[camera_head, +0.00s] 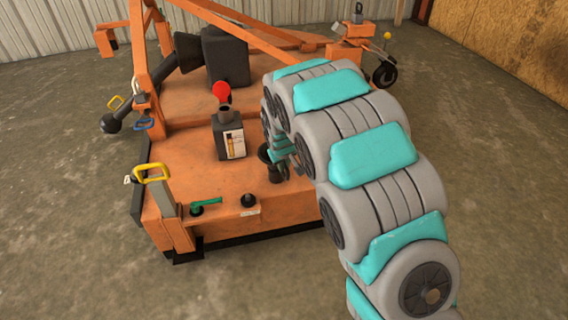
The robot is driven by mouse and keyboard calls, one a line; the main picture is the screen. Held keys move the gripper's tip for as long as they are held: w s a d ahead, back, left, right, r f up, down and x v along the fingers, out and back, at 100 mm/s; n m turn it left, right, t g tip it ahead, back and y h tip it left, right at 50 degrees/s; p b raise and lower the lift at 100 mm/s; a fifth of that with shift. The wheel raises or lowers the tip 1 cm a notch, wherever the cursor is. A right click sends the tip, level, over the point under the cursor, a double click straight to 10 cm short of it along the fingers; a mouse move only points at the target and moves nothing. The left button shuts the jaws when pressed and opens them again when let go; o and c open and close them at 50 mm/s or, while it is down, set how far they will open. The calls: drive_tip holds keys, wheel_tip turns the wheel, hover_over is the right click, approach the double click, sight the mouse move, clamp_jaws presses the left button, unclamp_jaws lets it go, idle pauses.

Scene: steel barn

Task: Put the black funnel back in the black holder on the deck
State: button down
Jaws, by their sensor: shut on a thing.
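My gripper (279,158) is over the right half of the orange deck (206,178), partly hidden by my own arm. It is shut on a small black piece that looks like the black funnel (266,153). A dark part (274,175) shows just below the funnel, close to the deck. I cannot tell whether this is the funnel's spout or the black holder, or whether the two touch. A short round black piece (249,200) stands on the deck nearer the front edge, with a small white label beside it.
A dark grey jug (229,143) with a label and a red knob (222,90) stand left of my gripper. A green-handled tool (206,206) lies near the front edge. A yellow handle (153,173) rises at the front left corner. Orange frame bars cross the back.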

drive_tip(key=shift+f, duration=0.25)
drive_tip(key=c, duration=0.8)
unclamp_jaws()
drive_tip(key=v, duration=0.7)
drive_tip(key=shift+s+r, duration=0.25)
drive_tip(key=shift+r, duration=0.1)
drive_tip(key=shift+r, duration=0.1)
